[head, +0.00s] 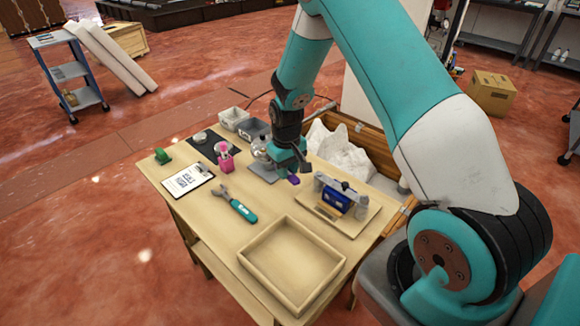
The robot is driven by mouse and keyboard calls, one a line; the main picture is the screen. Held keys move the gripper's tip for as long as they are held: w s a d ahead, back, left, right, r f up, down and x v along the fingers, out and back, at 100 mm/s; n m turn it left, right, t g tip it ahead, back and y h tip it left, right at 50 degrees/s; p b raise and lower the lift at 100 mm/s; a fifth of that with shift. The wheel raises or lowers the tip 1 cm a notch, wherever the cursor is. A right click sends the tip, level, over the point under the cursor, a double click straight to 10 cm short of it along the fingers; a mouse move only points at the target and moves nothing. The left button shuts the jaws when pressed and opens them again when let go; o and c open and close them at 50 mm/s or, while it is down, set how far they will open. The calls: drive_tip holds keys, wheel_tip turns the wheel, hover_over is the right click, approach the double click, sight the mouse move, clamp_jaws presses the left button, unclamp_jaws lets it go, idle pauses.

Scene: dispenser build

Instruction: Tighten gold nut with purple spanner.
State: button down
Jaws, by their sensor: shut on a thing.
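My gripper (290,173) is over the back right part of the wooden table, shut on a purple item, which I take to be the purple spanner (293,180). Only a short purple piece shows below the jaws; the rest is hidden by my gripper. Just left of my gripper a clear dispenser bottle (260,148) stands on a grey plate (263,174). The gold nut cannot be made out; my gripper and arm cover part of that area. Whether the spanner touches anything cannot be told.
A board with a blue block in a fixture (335,196) stands right of my gripper. A pink holder (225,160), clipboard (187,178) and grey bins (233,118) are to the left and behind.

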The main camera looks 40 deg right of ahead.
drive_tip(key=shift+a, duration=0.2)
idle(0.3)
drive_tip(key=shift+w+a+m, duration=0.1)
drive_tip(key=shift+a+m, duration=1.05)
drive_tip(key=shift+m, duration=0.15)
drive_tip(key=shift+a, duration=0.1)
drive_tip(key=shift+w+a+m, duration=0.2)
drive_tip(key=shift+a+m, duration=0.35)
drive_tip(key=shift+m, duration=0.05)
drive_tip(key=shift+w+a+m, duration=0.15)
drive_tip(key=shift+a+m, duration=0.35)
drive_tip(key=shift+m, duration=0.1)
drive_tip(key=shift+w+a+m+p, duration=0.3)
drive_tip(key=shift+a+m+p, duration=0.05)
drive_tip(key=shift+a+m, duration=0.15)
idle(0.4)
